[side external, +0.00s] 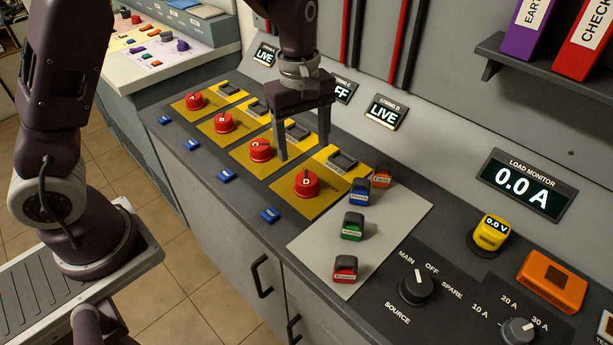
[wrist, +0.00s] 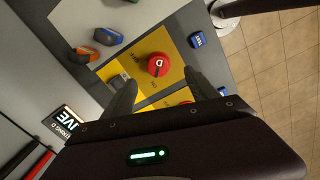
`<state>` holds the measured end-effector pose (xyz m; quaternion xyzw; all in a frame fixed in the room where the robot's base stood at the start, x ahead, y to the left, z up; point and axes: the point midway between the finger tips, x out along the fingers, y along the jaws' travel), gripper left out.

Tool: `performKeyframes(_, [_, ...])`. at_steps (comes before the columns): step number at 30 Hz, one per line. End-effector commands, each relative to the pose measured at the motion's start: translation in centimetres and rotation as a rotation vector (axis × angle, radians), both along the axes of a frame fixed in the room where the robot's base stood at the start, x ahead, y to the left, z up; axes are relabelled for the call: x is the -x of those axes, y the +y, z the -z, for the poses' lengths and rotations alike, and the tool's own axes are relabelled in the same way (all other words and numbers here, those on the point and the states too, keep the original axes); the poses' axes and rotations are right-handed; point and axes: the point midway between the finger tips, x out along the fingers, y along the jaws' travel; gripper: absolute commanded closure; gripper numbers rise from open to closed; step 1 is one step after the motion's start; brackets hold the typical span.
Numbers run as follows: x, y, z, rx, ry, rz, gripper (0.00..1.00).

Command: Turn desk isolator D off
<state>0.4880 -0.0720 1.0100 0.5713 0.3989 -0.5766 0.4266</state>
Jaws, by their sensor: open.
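Isolator D is a red round knob marked D (side external: 306,184) on a yellow plate (side external: 322,204), nearest the pale mat in the row. It also shows in the wrist view (wrist: 158,65), just beyond the fingertips. The String D display (side external: 385,112) reads LIVE. My gripper (side external: 303,150) is open and empty, fingers pointing down, above the panel between knobs C and D. In the wrist view its fingers (wrist: 163,90) stand apart, with nothing between them. I see no contact with knob D. The knob's exact turn angle is hard to tell.
Red knob C (side external: 261,149) sits close beside my left finger; knobs B (side external: 223,123) and A (side external: 194,101) are farther left. Several coloured blocks, including a green one (side external: 352,226), stand on the pale mat (side external: 308,246). The String C display (side external: 345,91) is partly hidden.

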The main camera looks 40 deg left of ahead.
Motion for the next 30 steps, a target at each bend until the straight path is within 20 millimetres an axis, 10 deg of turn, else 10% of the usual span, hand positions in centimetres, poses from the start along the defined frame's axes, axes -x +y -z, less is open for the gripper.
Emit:
performKeyframes(15, [-1.1, 0.2, 10.1, -0.044, 0.05, -0.129, 0.32])
performKeyframes(25, [-1.1, 0.2, 11.1, -0.043, 0.048, -0.127, 0.32])
performKeyframes(30, [-1.1, 0.2, 11.1, -0.043, 0.048, -0.127, 0.62])
